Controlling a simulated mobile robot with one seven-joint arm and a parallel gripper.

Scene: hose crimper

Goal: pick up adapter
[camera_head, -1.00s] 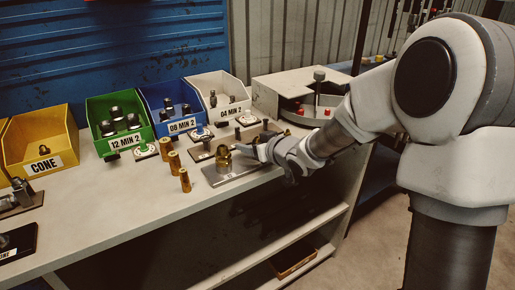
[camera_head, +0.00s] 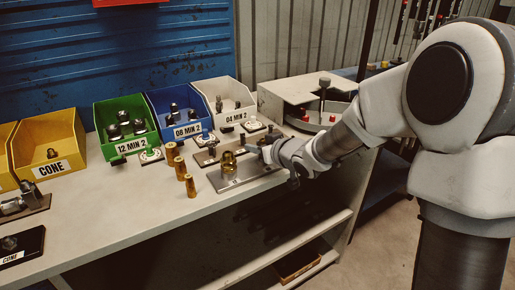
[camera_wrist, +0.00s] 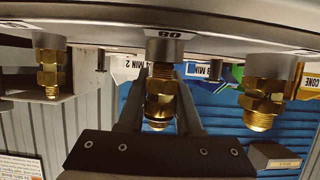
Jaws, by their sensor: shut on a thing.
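A brass adapter (camera_wrist: 160,98) is between the two fingers of my gripper (camera_wrist: 160,110) in the wrist view. My gripper is shut on it. The adapter's far end meets a grey socket on a metal plate (camera_wrist: 215,42), which shows along the top of that view. A brass adapter (camera_wrist: 50,78) is to its left and another (camera_wrist: 262,98) to its right, both clear of the fingers. In the head view my gripper (camera_head: 256,148) is over the plate (camera_head: 228,182), just right of a brass adapter (camera_head: 229,161). The held adapter is hidden there.
Several brass pieces (camera_head: 180,166) stand left of the plate. Green (camera_head: 99,123), blue (camera_head: 157,118), white (camera_head: 203,94) and yellow (camera_head: 72,153) bins line the back. A grey machine (camera_head: 285,96) is at the back right.

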